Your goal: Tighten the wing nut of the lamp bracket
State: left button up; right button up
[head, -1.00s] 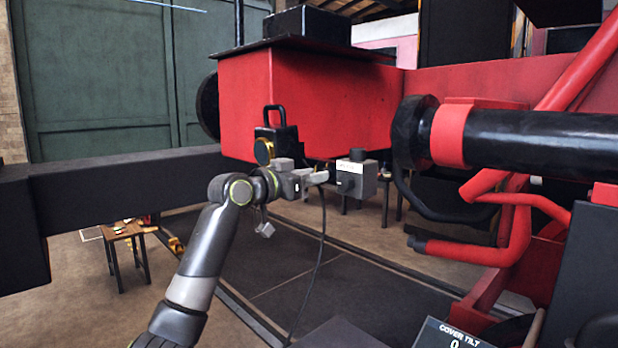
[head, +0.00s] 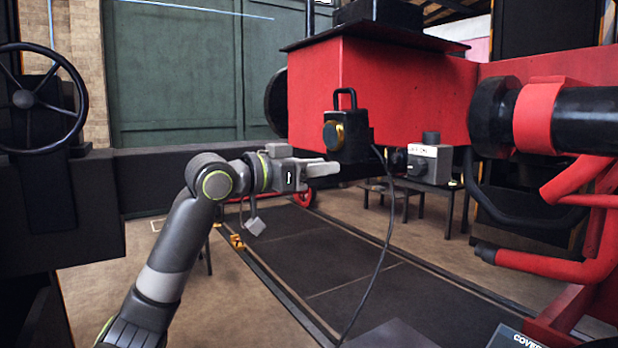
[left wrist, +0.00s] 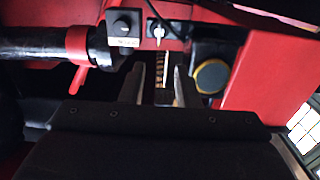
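The black lamp (head: 345,128) with a yellow lens and top handle stands by the red buffer beam in the head view. My left gripper (head: 328,168) is just below and left of the lamp. In the left wrist view its two fingers (left wrist: 159,80) are apart with nothing gripped. A small silver winged piece (left wrist: 157,31) on a grey plate lies beyond the fingertips; it may be the wing nut. I cannot make out the wing nut in the head view. My right gripper is not in view.
A grey box with a black knob (head: 428,163) stands right of the lamp and shows in the left wrist view (left wrist: 125,27). A black cable (head: 385,230) hangs below the lamp. A black buffer (head: 495,118) is at right, a handwheel (head: 40,98) at left.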

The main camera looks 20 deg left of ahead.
pick_arm(q)
jog(key=shift+v, duration=1)
